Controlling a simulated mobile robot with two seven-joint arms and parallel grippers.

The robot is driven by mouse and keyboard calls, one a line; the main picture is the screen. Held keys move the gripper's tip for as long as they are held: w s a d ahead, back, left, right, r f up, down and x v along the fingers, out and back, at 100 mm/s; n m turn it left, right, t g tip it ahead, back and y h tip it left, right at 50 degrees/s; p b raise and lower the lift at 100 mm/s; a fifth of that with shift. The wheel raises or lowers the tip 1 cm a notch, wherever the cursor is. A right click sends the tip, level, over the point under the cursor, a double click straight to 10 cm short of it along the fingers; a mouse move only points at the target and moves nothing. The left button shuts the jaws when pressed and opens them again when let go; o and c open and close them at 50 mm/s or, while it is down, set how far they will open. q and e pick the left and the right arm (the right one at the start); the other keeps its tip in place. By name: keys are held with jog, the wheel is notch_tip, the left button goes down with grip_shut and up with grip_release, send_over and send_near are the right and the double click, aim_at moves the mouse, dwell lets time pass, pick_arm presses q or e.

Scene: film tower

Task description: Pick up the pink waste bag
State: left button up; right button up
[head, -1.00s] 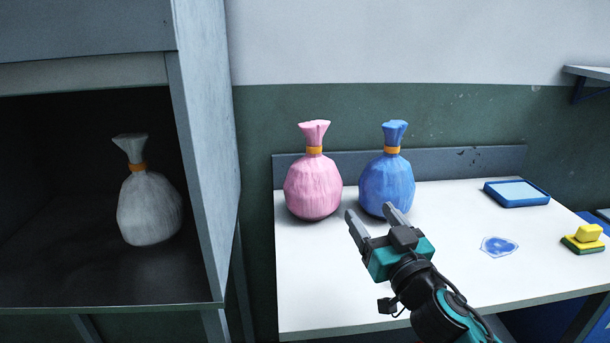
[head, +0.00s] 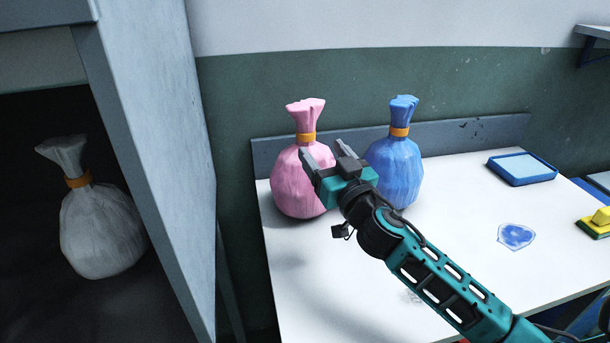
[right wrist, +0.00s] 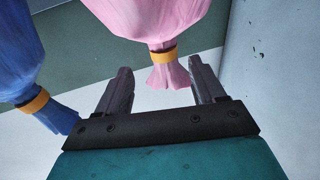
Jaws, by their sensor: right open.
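The pink waste bag (head: 297,185) stands upright on the white table, its neck tied with an orange band. My right gripper (head: 322,148) is open and in front of the bag's right side in the head view, overlapping part of it. In the right wrist view the pink bag (right wrist: 150,18) appears upside down, and its gathered top (right wrist: 168,76) shows between the two open fingers (right wrist: 162,85). I cannot tell whether the fingers touch it. Nothing is held. My left gripper is not in view.
A blue bag (head: 398,165) stands close to the right of the pink one. A grey-white bag (head: 100,230) sits in a dark cabinet at left, behind its side panel (head: 150,130). A blue tray (head: 520,168), a blue spill (head: 516,236) and a yellow sponge (head: 602,216) are on the table (head: 460,190).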

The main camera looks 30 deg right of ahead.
aim_at(309, 137)
jog(key=shift+w+r+p, duration=0.15)
jog(key=shift+w+r, duration=0.05)
jog(key=shift+w, duration=1.1)
jog(key=shift+w+r+p, duration=0.15)
jog(key=shift+w, duration=1.15)
jog(key=shift+w+r+p, duration=0.15)
jog(key=shift+w+r, duration=0.05)
jog(key=shift+w, duration=1.1)
jog(key=shift+c, duration=0.2)
grip_shut()
jog(key=shift+r, duration=0.1)
